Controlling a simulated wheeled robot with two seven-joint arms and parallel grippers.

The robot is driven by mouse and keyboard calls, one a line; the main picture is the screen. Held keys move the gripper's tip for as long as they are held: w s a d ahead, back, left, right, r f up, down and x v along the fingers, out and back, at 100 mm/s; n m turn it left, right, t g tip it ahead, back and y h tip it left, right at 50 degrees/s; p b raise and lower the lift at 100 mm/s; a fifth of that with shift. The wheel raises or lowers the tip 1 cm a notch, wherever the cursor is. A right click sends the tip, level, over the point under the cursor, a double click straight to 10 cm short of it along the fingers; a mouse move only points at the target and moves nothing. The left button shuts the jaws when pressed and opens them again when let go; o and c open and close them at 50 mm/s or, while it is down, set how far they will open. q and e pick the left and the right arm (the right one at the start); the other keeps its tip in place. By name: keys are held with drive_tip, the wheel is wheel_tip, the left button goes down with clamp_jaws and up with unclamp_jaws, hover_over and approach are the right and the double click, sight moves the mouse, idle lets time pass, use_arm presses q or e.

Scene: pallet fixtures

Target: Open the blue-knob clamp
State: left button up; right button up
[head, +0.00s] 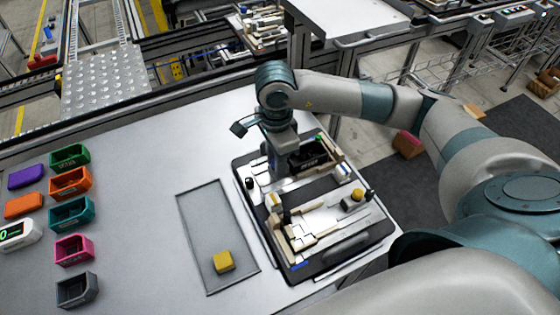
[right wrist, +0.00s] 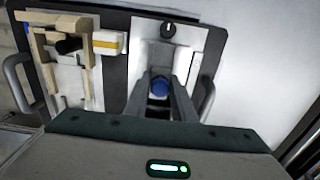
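The blue knob (right wrist: 160,88) of the clamp is between the two fingers of my right gripper (right wrist: 161,92) in the right wrist view. The fingers flank it closely on both sides; I cannot tell whether they press on it. In the head view my right gripper (head: 283,170) points down at the far left part of the pallet fixture (head: 345,243) and hides the blue knob. The clamp's open or shut state is not clear. My left gripper is not in view.
A black knob (right wrist: 168,29) on a white plate is beyond the fingers. Wooden fixture blocks (right wrist: 43,50) stand left of them. A grey tray (head: 205,235) with a yellow block (head: 223,261) is left of the pallet. Coloured bins (head: 70,213) stand far left; the table between is clear.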

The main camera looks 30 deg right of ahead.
drive_tip(key=shift+a, duration=0.35)
idle(0.3)
drive_tip(key=shift+w+a+b, duration=0.1)
drive_tip(key=shift+a+b, duration=0.45)
drive_tip(key=shift+a, duration=0.5)
drive_tip(key=o, duration=0.8)
drive_tip(key=shift+o, duration=0.2)
drive_tip(key=shift+r, duration=0.1)
wheel_tip(320, 180, up, 8)
drive_tip(key=p, duration=0.3)
idle(0.5)
